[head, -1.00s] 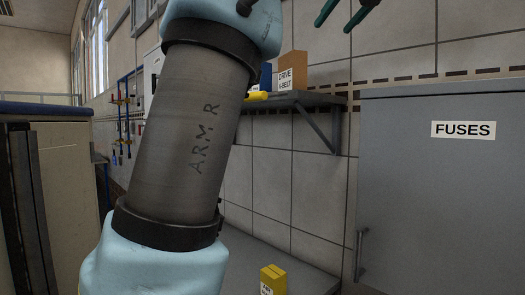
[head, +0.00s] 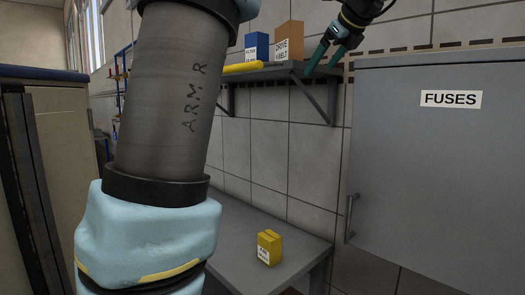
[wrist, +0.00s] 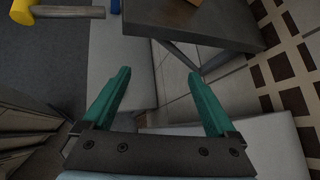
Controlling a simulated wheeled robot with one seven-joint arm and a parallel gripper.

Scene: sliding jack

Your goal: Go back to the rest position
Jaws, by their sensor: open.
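My gripper (head: 321,71) is at the top of the head view, in front of the right end of the wall shelf and left of the fuse cabinet. Its two green fingers point down. In the wrist view my gripper (wrist: 158,72) shows spread fingers with nothing between them. My arm fills the left middle of the head view and hides part of the wall and shelf.
A yellow box (head: 269,248) stands on the bench (head: 225,235) below. The grey FUSES cabinet (head: 435,170) is shut at right.

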